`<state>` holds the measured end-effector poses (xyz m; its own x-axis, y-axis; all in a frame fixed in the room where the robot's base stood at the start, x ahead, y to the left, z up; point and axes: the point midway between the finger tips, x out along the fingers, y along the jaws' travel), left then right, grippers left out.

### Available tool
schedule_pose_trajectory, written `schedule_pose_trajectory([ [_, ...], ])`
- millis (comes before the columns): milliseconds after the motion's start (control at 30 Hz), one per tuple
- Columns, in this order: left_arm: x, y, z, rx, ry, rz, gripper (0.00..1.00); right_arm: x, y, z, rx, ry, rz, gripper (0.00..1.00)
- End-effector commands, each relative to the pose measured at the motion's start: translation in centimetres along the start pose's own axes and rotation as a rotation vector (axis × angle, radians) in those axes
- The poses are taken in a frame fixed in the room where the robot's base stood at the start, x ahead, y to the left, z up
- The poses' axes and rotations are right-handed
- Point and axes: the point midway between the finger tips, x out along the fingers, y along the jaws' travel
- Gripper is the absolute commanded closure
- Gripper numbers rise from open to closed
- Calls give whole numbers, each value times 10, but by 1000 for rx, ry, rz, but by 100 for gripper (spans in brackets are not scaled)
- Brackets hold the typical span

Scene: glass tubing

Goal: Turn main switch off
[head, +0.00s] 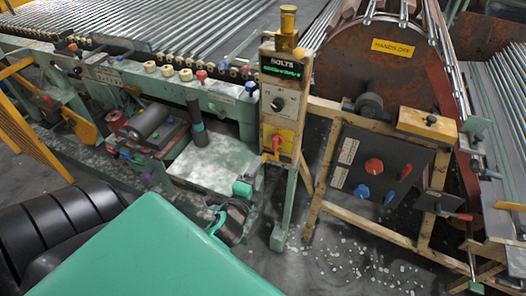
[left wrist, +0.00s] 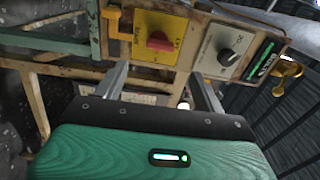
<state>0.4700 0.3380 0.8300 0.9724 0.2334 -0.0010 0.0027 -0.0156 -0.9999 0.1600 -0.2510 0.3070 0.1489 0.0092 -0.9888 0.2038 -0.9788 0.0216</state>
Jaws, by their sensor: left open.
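The likely main switch is a red rotary knob (head: 276,141) on a yellow plate, low on the upright control panel in the head view. It also shows at the top of the left wrist view as a red knob (left wrist: 158,40) on its yellow plate, with small lettering too blurred to read. Whether it stands at on or off I cannot tell. My left gripper (left wrist: 160,70) is open and empty in the left wrist view. Its two grey fingers point towards the panel, and the knob shows beyond the gap between them. My right gripper is not in view.
Above the switch are a grey dial (head: 279,104) and a green-lit display (head: 282,68). A dark box (head: 372,172) with red and blue knobs stands to the right, below a large drum (head: 350,62). Machinery with glass tubes (head: 180,30) fills the back left.

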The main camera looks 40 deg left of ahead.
Motion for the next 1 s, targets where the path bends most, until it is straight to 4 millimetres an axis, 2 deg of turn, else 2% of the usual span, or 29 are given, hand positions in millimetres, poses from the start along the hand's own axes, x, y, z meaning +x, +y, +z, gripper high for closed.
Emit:
schedule_pose_trajectory([
  [100, -13, 1, 0, -1, -1, 1, 29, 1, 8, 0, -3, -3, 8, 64],
  [233, -19, 0, 0, 0, -1, 1, 29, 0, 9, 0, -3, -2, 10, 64],
  [833, -20, 0, 0, -2, 0, 1, 29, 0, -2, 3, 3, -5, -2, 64],
  [933, -19, 13, -3, -27, 4, 28, 29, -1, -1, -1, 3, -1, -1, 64],
  [1000, -18, 36, -8, -75, 12, 76, 29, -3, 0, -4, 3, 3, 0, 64],
])
